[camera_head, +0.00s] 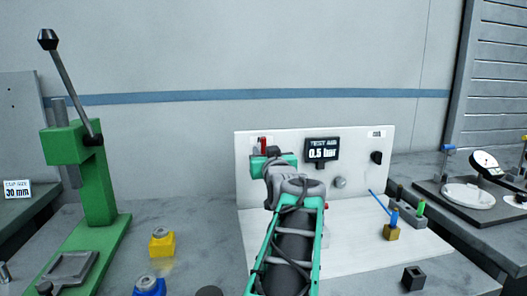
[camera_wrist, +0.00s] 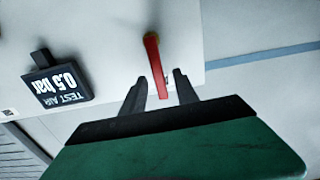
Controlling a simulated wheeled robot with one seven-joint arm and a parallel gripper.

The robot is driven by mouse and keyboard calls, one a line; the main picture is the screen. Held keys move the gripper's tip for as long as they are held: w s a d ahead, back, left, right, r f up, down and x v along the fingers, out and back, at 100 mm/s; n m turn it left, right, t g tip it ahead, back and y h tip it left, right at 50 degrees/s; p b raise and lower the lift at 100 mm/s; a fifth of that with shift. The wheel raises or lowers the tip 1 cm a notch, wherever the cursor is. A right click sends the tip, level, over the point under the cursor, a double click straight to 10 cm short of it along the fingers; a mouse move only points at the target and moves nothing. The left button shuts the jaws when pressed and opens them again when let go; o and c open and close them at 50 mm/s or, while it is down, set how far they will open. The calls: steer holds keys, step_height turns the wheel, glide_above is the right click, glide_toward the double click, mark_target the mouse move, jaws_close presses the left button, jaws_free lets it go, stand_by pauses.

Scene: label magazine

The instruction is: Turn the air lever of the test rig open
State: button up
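The red air lever (camera_head: 263,141) is on the upright white panel of the test rig (camera_head: 350,185), near its upper left. In the head view it points up, and my gripper hides its lower part. In the wrist view the lever (camera_wrist: 153,62) runs from a brass-coloured pivot to a free end between my fingers. My gripper (camera_wrist: 160,77) is open around that end, with a gap visible on the right side; contact on the left side is unclear. A black display (camera_head: 322,152) on the panel reads "TEST AIR 0.5 bar"; it also shows upside down in the wrist view (camera_wrist: 58,85).
A black knob (camera_head: 376,157) and a round grey fitting (camera_head: 340,182) are on the panel. A green lever press (camera_head: 95,180) stands left. A yellow block (camera_head: 162,242) and a blue block (camera_head: 149,286) are on the bench. Small fixtures (camera_head: 391,232) stand on the rig's right.

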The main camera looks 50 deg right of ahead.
steer(key=v, duration=0.5)
steer(key=shift+s+a, duration=0.15)
steer(key=shift+a, duration=0.05)
